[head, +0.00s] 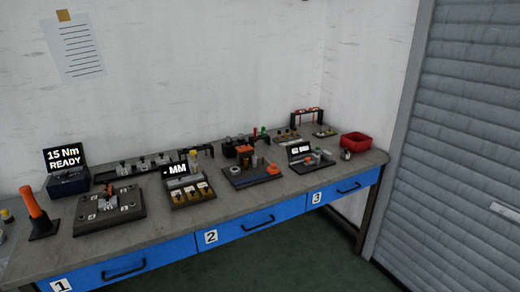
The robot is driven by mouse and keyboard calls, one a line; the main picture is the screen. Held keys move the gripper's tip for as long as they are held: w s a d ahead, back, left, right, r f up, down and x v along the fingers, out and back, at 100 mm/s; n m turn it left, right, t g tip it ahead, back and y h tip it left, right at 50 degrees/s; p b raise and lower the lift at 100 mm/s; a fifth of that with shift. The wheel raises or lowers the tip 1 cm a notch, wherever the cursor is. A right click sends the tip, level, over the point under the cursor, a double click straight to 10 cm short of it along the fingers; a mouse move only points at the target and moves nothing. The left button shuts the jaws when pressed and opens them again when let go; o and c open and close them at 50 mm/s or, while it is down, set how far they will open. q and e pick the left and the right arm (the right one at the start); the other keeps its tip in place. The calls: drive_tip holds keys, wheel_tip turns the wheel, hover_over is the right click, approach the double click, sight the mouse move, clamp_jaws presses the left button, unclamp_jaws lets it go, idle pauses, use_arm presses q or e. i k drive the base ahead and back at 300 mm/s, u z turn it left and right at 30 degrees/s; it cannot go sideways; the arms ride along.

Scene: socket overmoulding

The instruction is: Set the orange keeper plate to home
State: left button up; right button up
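No orange plate is clear enough to be named the keeper plate with certainty. The best match is a small orange piece (273,169) at the right end of a dark fixture (246,182) at mid-bench. Another orange part (244,149) sits on the dark block behind it. The fixture also carries a grey cylinder. Details and any home marking are too small to read. Neither of my grippers is in view.
The grey bench (150,231) has blue drawers marked 1, 2 and 3. It also holds a "15 Nm READY" display (64,159), an orange-handled tool (34,203), an "MM" gauge station (178,169) and a red bin (355,142). A roller shutter stands right.

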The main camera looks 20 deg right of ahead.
sight(247, 147)
drive_tip(key=z, duration=0.75)
drive_tip(key=i, duration=1.3)
drive_tip(key=u, duration=0.45)
